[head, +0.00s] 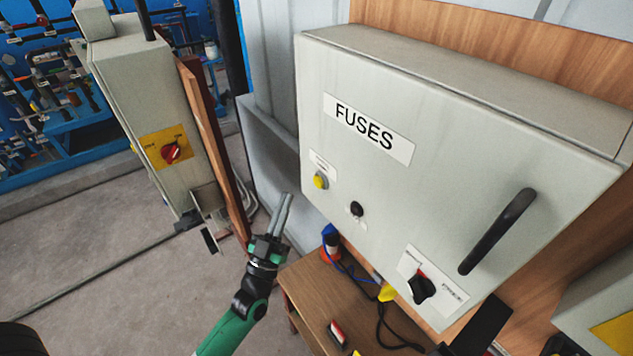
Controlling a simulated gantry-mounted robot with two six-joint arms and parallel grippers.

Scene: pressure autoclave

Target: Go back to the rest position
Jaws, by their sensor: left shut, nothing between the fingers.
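My left gripper (284,200) is in the lower middle of the head view, at the end of my green and black arm. Its two thin grey fingers are together and hold nothing. They point up and away, in front of the gap left of the grey fuse box (450,130) labelled FUSES. I cannot tell whether the fingertips touch anything; they appear apart from the box. My right gripper cannot be made out in the view.
The fuse box carries a yellow button (320,181), a black rotary switch (422,288) and a black handle (497,231). Below is a wooden table (302,290) with cables. A grey cabinet (135,85) with a red switch (171,152) stands left. Open floor (110,220) lies left.

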